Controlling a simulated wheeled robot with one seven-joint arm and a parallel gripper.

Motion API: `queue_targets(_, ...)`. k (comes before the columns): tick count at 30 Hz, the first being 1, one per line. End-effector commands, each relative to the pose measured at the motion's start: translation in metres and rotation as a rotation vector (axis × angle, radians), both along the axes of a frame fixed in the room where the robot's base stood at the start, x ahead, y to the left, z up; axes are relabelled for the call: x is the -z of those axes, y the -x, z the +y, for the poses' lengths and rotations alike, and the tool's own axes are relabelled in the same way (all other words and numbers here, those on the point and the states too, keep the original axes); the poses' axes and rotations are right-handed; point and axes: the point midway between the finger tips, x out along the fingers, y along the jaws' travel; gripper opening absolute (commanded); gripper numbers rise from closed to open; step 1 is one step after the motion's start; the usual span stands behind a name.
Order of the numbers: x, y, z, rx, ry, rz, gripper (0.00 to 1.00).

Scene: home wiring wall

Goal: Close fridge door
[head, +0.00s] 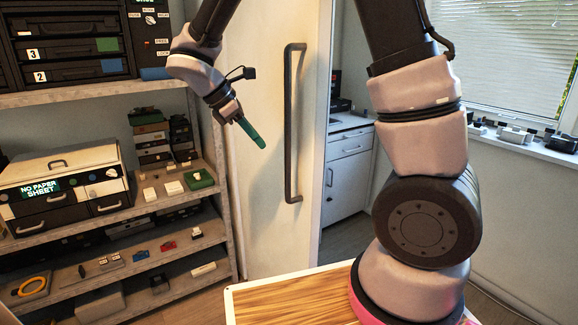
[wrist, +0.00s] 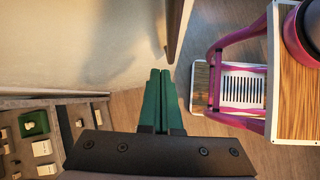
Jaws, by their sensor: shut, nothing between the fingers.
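The fridge door (head: 262,120) is a tall cream panel in the middle of the head view, with a long dark vertical handle (head: 290,120) near its right edge. Its right edge stands clear in front of the room behind; I cannot tell how far it is open. My gripper (head: 262,146) has green fingers, pressed together and empty, pointing down and right, left of the handle in the picture. In the wrist view, the closed fingertips (wrist: 160,73) are beside the pale door surface (wrist: 80,45). Contact with the door cannot be told.
A shelf unit (head: 100,225) with boxes and small parts stands left of the door. A counter with white drawers (head: 348,175) and a window (head: 505,55) lie beyond to the right. Wooden floor (wrist: 135,108) shows below the gripper.

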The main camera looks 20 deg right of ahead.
Motion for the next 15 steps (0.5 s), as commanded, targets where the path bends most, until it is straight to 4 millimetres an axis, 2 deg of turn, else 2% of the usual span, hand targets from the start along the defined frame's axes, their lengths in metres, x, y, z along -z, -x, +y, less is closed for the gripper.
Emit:
queue_targets(1, 0.011, -0.003, 0.013, -0.075, 0.057, 0.031, 0.00)
queue_targets(3, 0.021, -0.007, 0.025, -0.155, 0.117, 0.061, 0.00)
queue_targets(7, 0.030, -0.011, 0.037, -0.236, 0.182, 0.091, 0.00)
queue_targets(11, 0.036, -0.013, 0.036, -0.257, 0.199, 0.099, 0.00)
queue_targets(15, 0.049, -0.016, 0.022, -0.255, 0.198, 0.100, 0.00)
